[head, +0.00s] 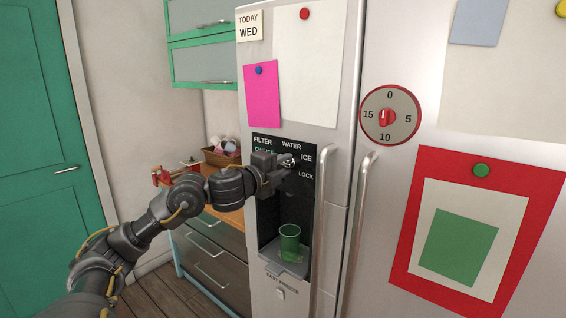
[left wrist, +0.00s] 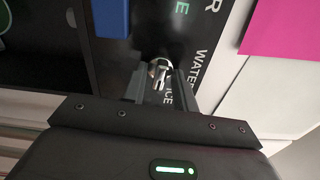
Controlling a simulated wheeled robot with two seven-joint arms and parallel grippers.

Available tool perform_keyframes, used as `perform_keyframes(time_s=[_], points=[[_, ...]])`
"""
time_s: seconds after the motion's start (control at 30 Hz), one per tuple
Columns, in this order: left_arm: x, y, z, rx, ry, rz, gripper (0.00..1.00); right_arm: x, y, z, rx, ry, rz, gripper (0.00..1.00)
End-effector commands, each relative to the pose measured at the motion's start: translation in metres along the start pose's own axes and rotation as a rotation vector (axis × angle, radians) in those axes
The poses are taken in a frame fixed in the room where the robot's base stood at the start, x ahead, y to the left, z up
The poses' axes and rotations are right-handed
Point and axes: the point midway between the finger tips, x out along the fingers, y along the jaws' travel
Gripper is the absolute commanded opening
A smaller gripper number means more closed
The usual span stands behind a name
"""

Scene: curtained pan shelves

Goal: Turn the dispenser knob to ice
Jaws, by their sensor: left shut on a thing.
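The dispenser panel (head: 309,180) is black, set in the fridge door, with the words FILTER, WATER, ICE and LOCK in white. The silver dispenser knob (head: 288,161) is at the panel's top, partly hidden by my left gripper (head: 279,168). In the left wrist view the knob (left wrist: 160,72) sits between the two fingers of my left gripper (left wrist: 161,85), which is shut on it. There its narrow end points down the picture, close to the word ICE. My right gripper is in neither view.
A green cup (head: 289,243) stands on the dispenser's tray (head: 284,268) below. Fridge door handles (head: 322,215) rise just right of the panel. A wooden counter (head: 236,215) with a basket (head: 222,157) is to the left. A red timer dial (head: 391,115) is on the right door.

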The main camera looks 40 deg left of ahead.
Motion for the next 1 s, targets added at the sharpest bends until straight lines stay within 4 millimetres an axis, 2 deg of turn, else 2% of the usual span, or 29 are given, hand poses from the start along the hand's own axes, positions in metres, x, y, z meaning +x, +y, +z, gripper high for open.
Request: perform_keyframes(time_s=[0.5, 1.0], points=[[0.0, -0.001, 0.0, -0.435, 0.0, 0.004, 0.06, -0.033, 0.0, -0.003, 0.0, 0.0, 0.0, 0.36], [0.0, 0.0, 0.0, -0.601, 0.0, 0.001, 0.05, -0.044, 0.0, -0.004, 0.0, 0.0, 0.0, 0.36]])
